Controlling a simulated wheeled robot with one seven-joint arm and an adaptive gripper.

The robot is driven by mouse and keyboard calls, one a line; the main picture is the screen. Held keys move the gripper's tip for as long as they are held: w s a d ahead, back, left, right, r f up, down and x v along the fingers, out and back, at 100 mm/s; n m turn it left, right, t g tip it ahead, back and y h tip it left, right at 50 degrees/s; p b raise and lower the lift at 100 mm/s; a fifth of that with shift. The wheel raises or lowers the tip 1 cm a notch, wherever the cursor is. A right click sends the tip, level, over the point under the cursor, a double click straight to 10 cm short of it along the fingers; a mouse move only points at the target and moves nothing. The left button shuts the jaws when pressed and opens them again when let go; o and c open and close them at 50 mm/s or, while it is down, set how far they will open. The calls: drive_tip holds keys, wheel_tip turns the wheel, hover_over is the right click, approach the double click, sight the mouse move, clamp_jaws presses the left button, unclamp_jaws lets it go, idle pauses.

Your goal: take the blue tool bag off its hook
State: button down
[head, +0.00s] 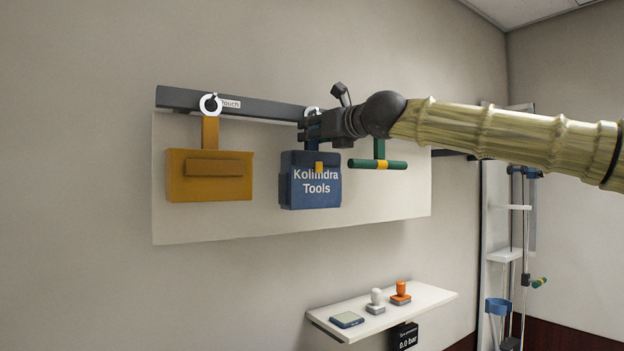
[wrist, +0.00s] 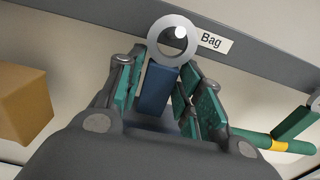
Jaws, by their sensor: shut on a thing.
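The blue tool bag (head: 311,190), lettered "Kolindra Tools", hangs below the dark rail (head: 178,97) in the head view. A blue strap with a pale ring (wrist: 173,41) at its top joins it to the rail. In the wrist view the ring is around a round pale hook peg beside the "Bag" label (wrist: 211,41). My gripper (head: 308,127) is at the strap, just above the bag's body. In the wrist view its green-padded fingers (wrist: 160,85) stand on both sides of the blue strap (wrist: 156,88), shut on it below the ring.
A mustard pouch (head: 210,189) hangs to the left, and a green bar handle (head: 390,164) hangs close on the right. A white shelf (head: 437,294) below holds several small items. A rack with cords stands at the right.

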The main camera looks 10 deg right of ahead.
drive_tip(key=r+v, duration=0.1)
drive_tip(key=v, duration=0.7)
drive_tip(key=shift+r+p, duration=0.35)
drive_tip(key=shift+r, duration=0.05)
idle(0.7)
